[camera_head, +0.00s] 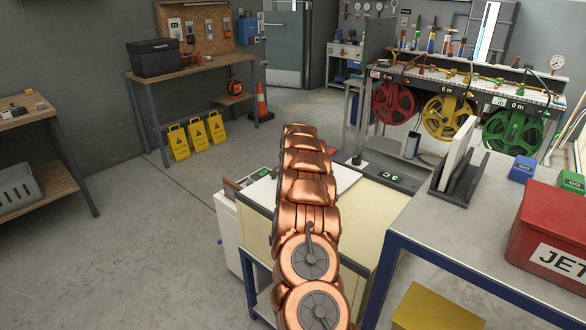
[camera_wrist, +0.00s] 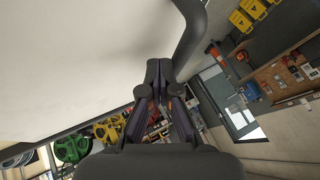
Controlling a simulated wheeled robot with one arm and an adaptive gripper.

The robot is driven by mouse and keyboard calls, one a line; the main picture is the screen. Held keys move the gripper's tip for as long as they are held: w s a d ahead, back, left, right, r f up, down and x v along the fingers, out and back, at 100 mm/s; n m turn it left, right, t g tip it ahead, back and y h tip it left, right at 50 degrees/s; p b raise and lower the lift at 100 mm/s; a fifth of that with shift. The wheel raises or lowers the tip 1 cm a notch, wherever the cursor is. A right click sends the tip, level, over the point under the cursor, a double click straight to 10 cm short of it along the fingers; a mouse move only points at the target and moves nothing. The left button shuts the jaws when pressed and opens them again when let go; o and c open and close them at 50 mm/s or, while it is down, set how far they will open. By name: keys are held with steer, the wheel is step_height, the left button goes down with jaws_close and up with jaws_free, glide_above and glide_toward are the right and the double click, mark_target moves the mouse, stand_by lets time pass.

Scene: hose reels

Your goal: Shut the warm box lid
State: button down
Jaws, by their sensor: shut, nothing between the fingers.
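The cream box with a dark display panel (camera_head: 398,179) stands in the middle of the head view; I take it for the warm box (camera_head: 360,218). My copper arm crosses in front of it and hides much of its top, so I cannot tell how far its lid stands open. In the wrist view a broad pale panel (camera_wrist: 70,60), perhaps the lid, fills the upper left. A dark curved bar (camera_wrist: 190,40) runs beside it. My gripper (camera_wrist: 158,68) is shut and empty, close to the bar; contact is unclear. The head view does not show my gripper.
A grey bench (camera_head: 480,235) with a red JET case (camera_head: 555,235) stands at right. Red, yellow and green hose reels (camera_head: 450,117) hang behind. Yellow signs (camera_head: 197,135) stand by a workbench (camera_head: 190,70) at back left.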

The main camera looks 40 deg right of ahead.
steer(key=shift+w+a, duration=0.15)
steer(key=shift+w, duration=0.1)
steer(key=shift+w, duration=0.1)
stand_by(0.3)
steer(key=shift+s+f, duration=0.15)
steer(key=shift+s, duration=0.3)
steer(key=s, duration=0.1)
steer(key=s+b, duration=0.1)
steer(key=s, duration=0.1)
steer(key=shift+s+d+f, duration=0.2)
steer(key=shift+s+d, duration=0.1)
steer(key=shift+a+r+b, duration=0.3)
steer(key=shift+a+r, duration=0.1)
steer(key=shift+r, duration=0.05)
steer(key=v, duration=0.3)
steer(key=shift+s+d+r+b, duration=0.2)
steer(key=shift+s+b, duration=0.1)
steer(key=shift+b, duration=0.05)
steer(key=shift+b+v, duration=0.45)
steer(key=shift+v, duration=2.15)
